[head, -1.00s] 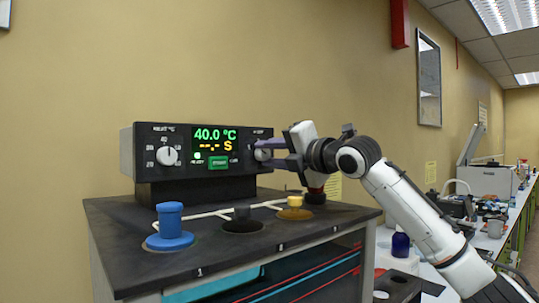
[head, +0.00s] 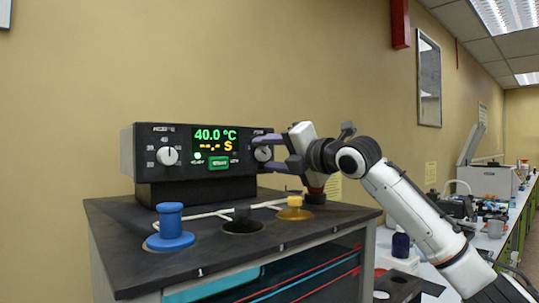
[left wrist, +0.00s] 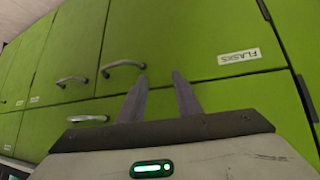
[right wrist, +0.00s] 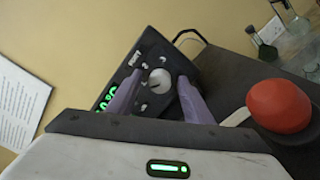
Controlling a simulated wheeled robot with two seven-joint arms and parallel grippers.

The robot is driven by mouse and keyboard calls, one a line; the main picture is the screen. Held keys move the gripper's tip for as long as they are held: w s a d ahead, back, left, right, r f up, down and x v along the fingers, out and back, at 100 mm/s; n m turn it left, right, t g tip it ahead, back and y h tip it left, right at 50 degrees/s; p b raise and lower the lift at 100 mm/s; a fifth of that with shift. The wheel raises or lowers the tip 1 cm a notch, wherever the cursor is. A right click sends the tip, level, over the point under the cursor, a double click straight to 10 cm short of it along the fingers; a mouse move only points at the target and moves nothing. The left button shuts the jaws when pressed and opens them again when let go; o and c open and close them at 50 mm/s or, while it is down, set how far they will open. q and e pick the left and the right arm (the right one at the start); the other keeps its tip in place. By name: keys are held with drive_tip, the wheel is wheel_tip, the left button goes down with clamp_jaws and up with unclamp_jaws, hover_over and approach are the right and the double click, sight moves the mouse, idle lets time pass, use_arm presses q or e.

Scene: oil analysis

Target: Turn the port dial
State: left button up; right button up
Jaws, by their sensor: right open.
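A black control box (head: 146,180) stands at the back of the bench unit, with a green and yellow display (head: 214,140). A round white dial (head: 263,153) is on the right of its front and another white dial (head: 167,155) is on the left. Labels are too small to read surely, but the right one seems to be the port dial. My right gripper (head: 268,153) is open, its purple fingers above and below the right dial. The right wrist view shows this dial (right wrist: 159,80) between the fingertips; contact cannot be told. My left gripper (left wrist: 160,82) is open and empty, facing green cabinets.
A red-orange round object (right wrist: 279,106) is close to my right gripper. A side bench with lab equipment (head: 488,180) is at right.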

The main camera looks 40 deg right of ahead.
drive_tip(key=s+b, duration=0.2)
drive_tip(key=s, duration=0.8)
drive_tip(key=shift+s+d+b, duration=0.15)
drive_tip(key=shift+d+b, duration=0.15)
drive_tip(key=shift+d, duration=0.1)
